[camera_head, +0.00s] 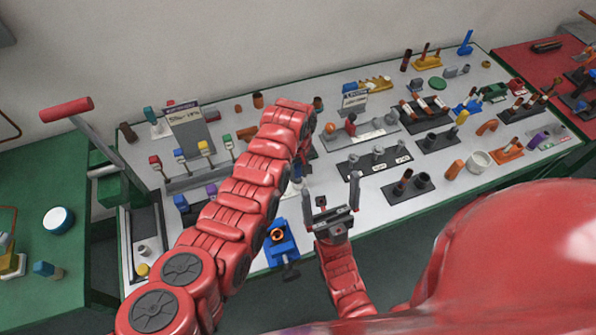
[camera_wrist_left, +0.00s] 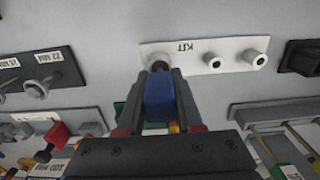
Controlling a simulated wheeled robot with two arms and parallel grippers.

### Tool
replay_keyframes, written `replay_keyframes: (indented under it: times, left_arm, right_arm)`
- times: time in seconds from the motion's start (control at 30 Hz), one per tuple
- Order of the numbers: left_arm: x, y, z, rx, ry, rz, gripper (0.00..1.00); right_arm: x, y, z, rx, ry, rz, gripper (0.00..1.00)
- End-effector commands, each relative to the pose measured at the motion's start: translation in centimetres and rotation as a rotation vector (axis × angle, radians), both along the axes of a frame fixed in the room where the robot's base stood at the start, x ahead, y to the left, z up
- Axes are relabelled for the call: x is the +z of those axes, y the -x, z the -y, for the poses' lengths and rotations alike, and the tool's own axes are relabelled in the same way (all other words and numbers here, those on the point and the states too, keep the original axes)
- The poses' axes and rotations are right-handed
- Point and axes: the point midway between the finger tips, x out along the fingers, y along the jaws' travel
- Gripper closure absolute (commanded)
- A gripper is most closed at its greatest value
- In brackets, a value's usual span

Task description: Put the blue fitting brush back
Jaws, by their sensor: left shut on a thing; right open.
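In the left wrist view my left gripper (camera_wrist_left: 161,76) is shut on a blue block-like handle (camera_wrist_left: 159,98), which I take to be the blue fitting brush. Its far end points at the left part of a white plate marked KIT (camera_wrist_left: 190,52), over or at a dark round spot there. I cannot tell whether it is in the plate or only above it. Two white sockets show on the plate to the right. In the head view my left arm hides most of the gripper and plate. My right gripper (camera_head: 334,200) is open and empty at the table's front edge.
A rack (camera_head: 195,177) with several coloured handles stands left of my left arm on the grey table. Black plates with pegs (camera_head: 372,160) lie to the right. A blue vise-like tool (camera_head: 281,242) sits at the front edge.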

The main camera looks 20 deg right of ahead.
Motion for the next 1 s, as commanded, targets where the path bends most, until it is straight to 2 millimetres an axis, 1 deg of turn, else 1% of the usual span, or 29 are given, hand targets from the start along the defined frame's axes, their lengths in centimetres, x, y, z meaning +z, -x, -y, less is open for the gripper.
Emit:
replay_keyframes:
  times: [0.17,0.2,0.37,0.4,0.77,0.87,1.0]
  left_arm:
    - [-0.5,0.0,0.0,0.0,0.0,0.0,1.0]
    - [-0.5,0.0,0.0,0.0,0.0,0.0,0.62]
    - [-0.4,0.0,0.0,0.0,0.0,0.0,0.33]
    - [-0.4,0.0,0.0,0.0,0.0,0.0,0.3]
    - [-0.2,0.0,0.0,0.0,-0.001,-0.001,0.3]
    - [0.6,-0.1,0.0,0.0,0.0,0.001,0.3]
    - [2.6,-0.1,0.0,0.001,0.004,0.003,0.3]
  right_arm:
    - [-0.4,0.0,0.0,0.0,0.0,0.0,0.0]
    - [-0.4,0.0,0.0,0.0,0.0,0.0,0.0]
    - [-0.3,0.0,0.0,0.0,0.0,0.0,0.0]
    - [-0.3,0.0,0.0,0.0,0.0,0.0,0.0]
    - [-0.5,0.0,0.0,0.0,0.0,0.0,0.0]
    - [-0.8,0.0,0.0,0.0,0.0,0.0,0.0]
    - [-1.5,0.0,0.0,0.0,0.0,0.0,0.0]
